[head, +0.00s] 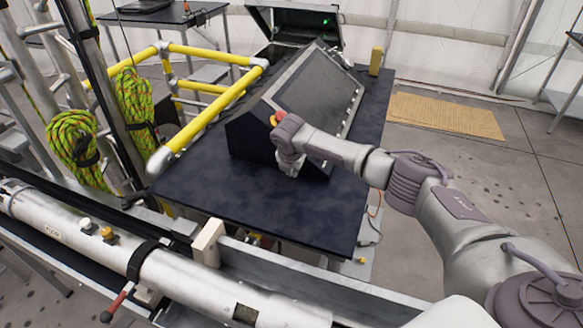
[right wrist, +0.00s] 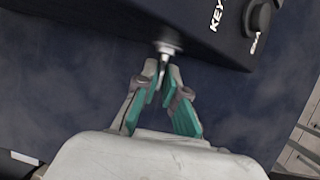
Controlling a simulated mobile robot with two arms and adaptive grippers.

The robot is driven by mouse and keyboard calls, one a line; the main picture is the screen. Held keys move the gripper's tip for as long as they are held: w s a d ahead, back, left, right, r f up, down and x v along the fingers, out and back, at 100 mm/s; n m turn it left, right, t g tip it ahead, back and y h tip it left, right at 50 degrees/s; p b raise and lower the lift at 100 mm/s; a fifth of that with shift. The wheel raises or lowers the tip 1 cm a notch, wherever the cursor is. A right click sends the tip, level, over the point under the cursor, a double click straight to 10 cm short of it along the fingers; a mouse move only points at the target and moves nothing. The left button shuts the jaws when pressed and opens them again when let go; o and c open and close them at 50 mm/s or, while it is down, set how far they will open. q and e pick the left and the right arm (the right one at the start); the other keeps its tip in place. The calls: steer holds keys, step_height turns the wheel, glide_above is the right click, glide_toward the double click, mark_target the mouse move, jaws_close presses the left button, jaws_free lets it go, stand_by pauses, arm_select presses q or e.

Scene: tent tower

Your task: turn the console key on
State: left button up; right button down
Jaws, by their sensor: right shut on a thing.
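The console (head: 310,88) is a dark box with a sloped screen, standing on a dark table. My right arm reaches in from the right, and its gripper is at the console's near side, largely hidden behind my wrist in the head view. In the right wrist view, my right gripper (right wrist: 161,82) has its fingertips closed together around the small metal console key (right wrist: 165,50). The key sticks out of the console's dark side panel. Lettering beginning "KEY" and a black knob (right wrist: 261,17) show beside it. My left gripper is not in view.
The dark table (head: 270,215) has bare room in front of the console. Yellow railings (head: 215,110) and coiled green ropes (head: 72,140) stand at the left. A red-and-yellow button (head: 277,118) sits on the console near my wrist. An open case (head: 290,25) stands behind.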

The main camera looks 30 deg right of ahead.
steer(key=shift+s+d+t+y+p, duration=0.2)
steer(key=shift+t+y+p, duration=0.1)
steer(key=shift+t+y, duration=0.25)
steer(key=shift+f+t, duration=0.1)
steer(key=shift+t, duration=0.35)
steer(key=shift+s+d+f+m+t+y+b, duration=0.15)
steer(key=shift+m+t+y+b, duration=0.15)
steer(key=shift+t+y, duration=0.2)
steer(key=shift+s+f+m+t+y+b, duration=0.1)
steer(key=shift+f+m+t+y+b, duration=0.1)
steer(key=shift+t+y+b, duration=0.25)
steer(key=t+y+b, duration=0.1)
steer(key=t+b, duration=0.1)
steer(key=b, duration=0.2)
steer(key=f+m+t+y+b, duration=0.1)
steer(key=t+b, duration=0.1)
steer(key=b, duration=0.2)
steer(key=m+t+y+b, duration=0.1)
steer(key=t+y+b, duration=0.1)
steer(key=b, duration=0.3)
steer(key=shift+s+d+f+t, duration=0.15)
steer(key=shift+s+d+t, duration=0.05)
steer(key=shift+t, duration=0.05)
steer(key=shift+r+m+t+y+b, duration=0.2)
steer(key=shift+m+t+y+b, duration=0.3)
steer(key=shift+b, duration=0.55)
steer(key=c, duration=1.3)
jaws_free()
steer(key=shift+c, duration=0.2)
steer(key=shift+r, duration=0.1)
